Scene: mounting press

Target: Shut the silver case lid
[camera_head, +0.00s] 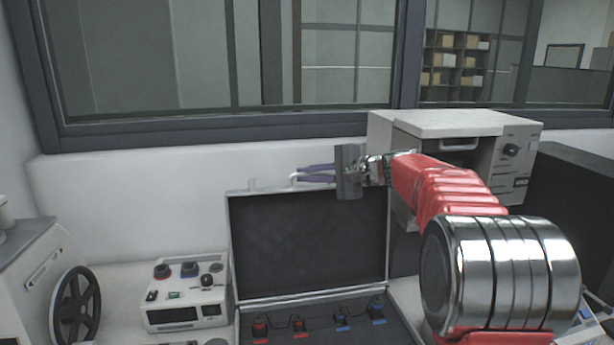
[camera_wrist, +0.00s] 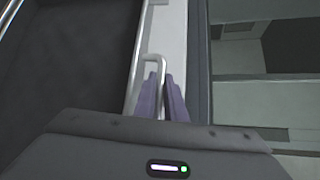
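The silver case (camera_head: 310,294) stands open on the bench, its lid (camera_head: 310,240) raised roughly upright with the dark lining facing me. In the wrist view the lid's dark lining (camera_wrist: 65,60) fills the left side. A pale metal handle (camera_wrist: 152,58) sticks out from the lid's top edge. My gripper (camera_head: 312,172) is at that top edge, its purple fingers pointing left in the head view. In the wrist view the two fingers (camera_wrist: 161,85) are close together on both sides of the handle bar, seemingly shut on it. The exact contact is hard to see.
Several red and blue connectors (camera_head: 298,324) sit in the case's base. A white control box (camera_head: 187,302) stands left of the case, near a black handwheel (camera_head: 76,308). A white cabinet unit (camera_head: 440,124) stands behind my arm at right. A wall and window are close behind the lid.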

